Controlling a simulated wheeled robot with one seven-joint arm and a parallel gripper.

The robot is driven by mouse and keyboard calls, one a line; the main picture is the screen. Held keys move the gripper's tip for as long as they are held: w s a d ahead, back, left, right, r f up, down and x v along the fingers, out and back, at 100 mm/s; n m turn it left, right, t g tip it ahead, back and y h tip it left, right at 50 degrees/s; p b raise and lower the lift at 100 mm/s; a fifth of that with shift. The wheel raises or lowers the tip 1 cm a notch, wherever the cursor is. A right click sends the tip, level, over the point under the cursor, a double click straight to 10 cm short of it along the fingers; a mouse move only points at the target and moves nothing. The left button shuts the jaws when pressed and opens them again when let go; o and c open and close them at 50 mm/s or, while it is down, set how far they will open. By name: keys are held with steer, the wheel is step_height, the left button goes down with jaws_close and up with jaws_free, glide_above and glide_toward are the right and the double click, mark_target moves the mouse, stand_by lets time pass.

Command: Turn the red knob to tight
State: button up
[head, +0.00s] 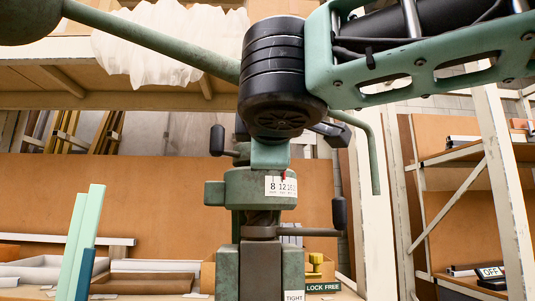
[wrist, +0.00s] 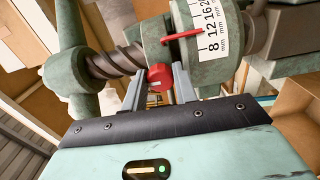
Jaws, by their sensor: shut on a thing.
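The red knob (wrist: 160,76) shows in the wrist view as a small round knob with a light mark on its face, below the press's screw and scale collar. My gripper (wrist: 159,85) has its two grey fingers on either side of the knob and is shut on it. The press (head: 246,190) stands upright in the middle of the head view. A TIGHT label (head: 293,296) is low on it, and a LOCK FREE label (head: 322,287) is to the right. I cannot make out the knob or my fingers in the head view, where my arm covers part of the press.
A white scale (wrist: 212,27) marked 8, 12, 16 wraps the collar beside a red pointer (wrist: 184,37). A black-gripped lever (head: 339,213) sticks out at the press's right. Shelves stand at the right, and pale green and blue bars (head: 82,240) stand at the left.

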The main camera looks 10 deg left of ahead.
stand_by(0.3)
steer(key=o, duration=0.9)
steer(key=shift+o, duration=0.2)
steer(key=shift+p, duration=0.45)
steer(key=n+p, duration=0.6)
steer(key=p, duration=0.8)
steer(key=n+p, duration=0.5)
steer(key=p, duration=0.9)
steer(key=n+p, duration=0.6)
steer(key=p, duration=0.8)
steer(key=shift+a+r+n, duration=0.1)
steer(key=shift+r+n, duration=0.2)
steer(key=shift+r, duration=0.05)
steer(key=shift+n+p, duration=0.3)
steer(key=shift+p, duration=0.6)
